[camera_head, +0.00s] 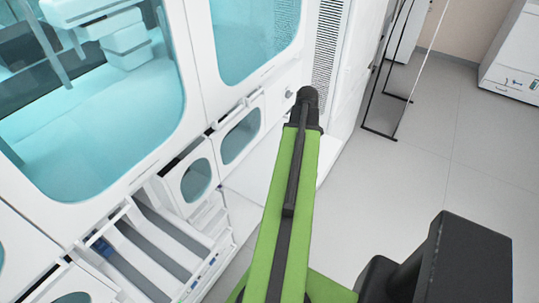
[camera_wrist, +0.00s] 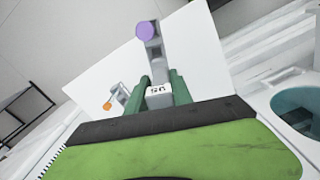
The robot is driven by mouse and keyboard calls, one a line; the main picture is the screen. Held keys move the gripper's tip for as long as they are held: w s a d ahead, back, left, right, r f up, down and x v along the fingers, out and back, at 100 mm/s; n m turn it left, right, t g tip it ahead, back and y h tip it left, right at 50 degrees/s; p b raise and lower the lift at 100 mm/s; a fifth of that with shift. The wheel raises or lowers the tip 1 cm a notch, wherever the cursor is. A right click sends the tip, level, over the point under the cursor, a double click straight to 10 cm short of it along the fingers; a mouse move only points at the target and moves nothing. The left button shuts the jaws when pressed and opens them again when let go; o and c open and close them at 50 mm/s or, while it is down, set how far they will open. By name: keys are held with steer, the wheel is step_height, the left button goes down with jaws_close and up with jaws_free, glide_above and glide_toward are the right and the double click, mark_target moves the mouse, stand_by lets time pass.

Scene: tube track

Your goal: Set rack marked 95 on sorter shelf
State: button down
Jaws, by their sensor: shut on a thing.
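In the wrist view my gripper (camera_wrist: 160,78) has its two green fingers shut on a small grey rack (camera_wrist: 156,69) with a purple-capped tube (camera_wrist: 146,31). A white label on the rack carries small dark digits that look like 95 upside down. The rack is in front of a flat white shelf (camera_wrist: 205,50); I cannot tell whether it touches it. The shelf also shows beside the machine in the head view (camera_head: 252,172), partly behind my green arm. My gripper and the held rack are hidden in the head view.
Another small rack with an orange cap (camera_wrist: 107,106) stands on the white shelf, left of the held rack. A white machine (camera_head: 195,60) with teal windows and open lanes (camera_head: 160,245) is at left.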

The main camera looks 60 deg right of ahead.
steer(key=w+a+f+n+b, duration=0.3)
steer(key=w+a, duration=0.2)
steer(key=w, duration=0.5)
step_height(320, 180, down, 5)
steer(key=b, duration=0.5)
steer(key=shift+s+f, duration=0.1)
steer(key=shift+s, duration=0.05)
steer(key=shift+f, duration=0.2)
steer(key=shift+f+b, duration=0.3)
steer(key=shift+b, duration=0.2)
steer(key=shift+f+b, duration=0.35)
steer(key=c, duration=1.1)
jaws_free()
steer(key=shift+o, duration=0.2)
